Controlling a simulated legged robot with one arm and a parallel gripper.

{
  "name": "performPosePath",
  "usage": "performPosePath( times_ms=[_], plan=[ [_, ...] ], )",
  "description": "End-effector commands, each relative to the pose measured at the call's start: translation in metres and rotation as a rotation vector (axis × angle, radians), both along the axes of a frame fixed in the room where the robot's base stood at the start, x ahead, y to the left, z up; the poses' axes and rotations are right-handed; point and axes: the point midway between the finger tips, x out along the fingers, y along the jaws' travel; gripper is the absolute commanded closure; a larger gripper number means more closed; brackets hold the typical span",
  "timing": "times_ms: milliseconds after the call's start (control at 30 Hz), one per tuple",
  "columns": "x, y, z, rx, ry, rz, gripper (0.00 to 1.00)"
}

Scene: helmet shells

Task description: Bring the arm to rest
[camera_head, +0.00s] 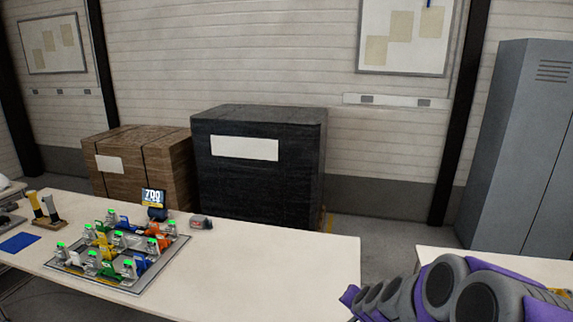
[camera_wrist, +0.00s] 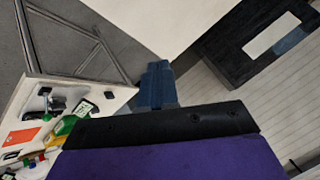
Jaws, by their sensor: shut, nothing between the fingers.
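I cannot make out the gripper's fingers clearly there. In the wrist view my gripper (camera_wrist: 158,84) shows as blue-grey fingers lying together beyond a black bar, with nothing between them. It is apart from the table and its objects, which appear tilted at the left of that view.
The white table (camera_head: 300,247) carries a tray (camera_head: 120,283) of several colourful fixtures and a small sign (camera_head: 154,198). Behind stand a brown crate (camera_head: 145,165) and a black wrapped crate (camera_head: 258,175). A grey locker (camera_head: 510,150) stands at right. The table's right end is bare.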

Motion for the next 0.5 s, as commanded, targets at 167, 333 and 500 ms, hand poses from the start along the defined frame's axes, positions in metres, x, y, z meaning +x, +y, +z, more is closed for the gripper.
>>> performPosePath(
  times_ms=[167, 333, 500],
  plan=[
    [-0.064, 0.057, 0.026, 0.004, 0.118, 0.258, 1.0],
    [-0.145, 0.089, 0.037, -0.041, 0.28, 0.462, 1.0],
    [-0.235, 0.091, 0.042, -0.114, 0.474, 0.605, 1.0]
  ],
)
